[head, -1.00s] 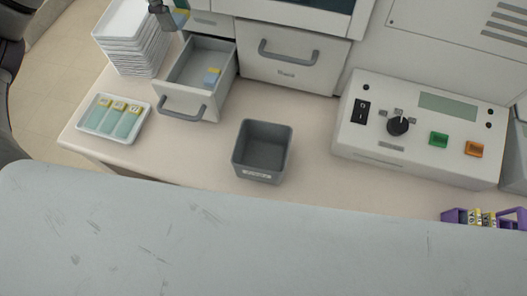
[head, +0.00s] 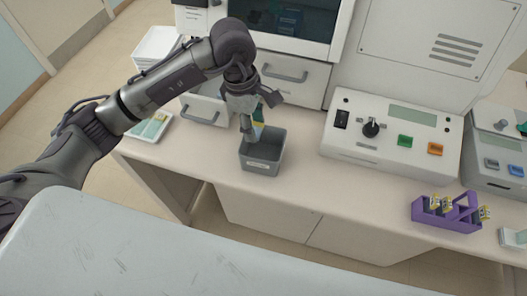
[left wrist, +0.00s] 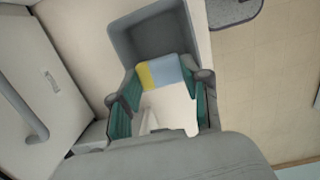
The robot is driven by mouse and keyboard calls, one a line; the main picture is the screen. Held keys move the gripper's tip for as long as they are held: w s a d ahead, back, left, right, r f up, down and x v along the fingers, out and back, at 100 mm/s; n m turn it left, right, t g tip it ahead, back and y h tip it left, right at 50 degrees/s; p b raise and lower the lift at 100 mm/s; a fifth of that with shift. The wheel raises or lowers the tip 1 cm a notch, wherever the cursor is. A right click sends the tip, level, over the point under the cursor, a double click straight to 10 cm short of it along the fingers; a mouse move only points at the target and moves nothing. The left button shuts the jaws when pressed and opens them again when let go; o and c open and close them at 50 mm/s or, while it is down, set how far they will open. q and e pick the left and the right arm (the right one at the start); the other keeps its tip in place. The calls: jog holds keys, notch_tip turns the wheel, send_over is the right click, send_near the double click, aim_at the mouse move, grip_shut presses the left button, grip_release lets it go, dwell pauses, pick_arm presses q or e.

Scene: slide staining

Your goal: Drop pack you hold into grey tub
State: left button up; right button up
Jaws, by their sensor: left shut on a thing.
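My left gripper (head: 254,127) is shut on a small pack with a yellow part and a blue part (head: 259,130). It holds the pack over the grey tub (head: 262,166), near the tub's back left. The tub stands upright on the bench with a light label on its front. In the left wrist view the pack (left wrist: 164,72) lies between the fingers (left wrist: 162,108), with the tub (left wrist: 124,42) just beyond it. The tub's floor is mostly hidden in the head view. My right gripper is not in view.
A drawer (head: 205,118) stands open left of the tub, partly behind my arm. A white tray with slides (head: 150,128) is at the left. A control box (head: 350,157) stands to the right. A purple rack (head: 447,218) is at the front right.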

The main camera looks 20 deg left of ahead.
pick_arm(q)
notch_tip(320, 180, down, 2)
jog(key=shift+f, duration=0.1)
jog(key=shift+s+f+b, duration=0.1)
jog(key=shift+f+b, duration=0.25)
jog(key=shift+b, duration=0.05)
jog(key=o, duration=1.2)
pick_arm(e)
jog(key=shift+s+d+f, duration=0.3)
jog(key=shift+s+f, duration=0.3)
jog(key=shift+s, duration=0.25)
pick_arm(q)
jog(key=shift+r, duration=0.15)
jog(key=r, duration=0.4)
jog(key=a+r, duration=0.1)
jog(key=r, duration=0.2)
jog(key=a+r, duration=0.1)
jog(key=r, duration=0.3)
jog(key=shift+r, duration=0.3)
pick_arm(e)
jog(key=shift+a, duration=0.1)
pick_arm(q)
jog(key=shift+d, duration=0.1)
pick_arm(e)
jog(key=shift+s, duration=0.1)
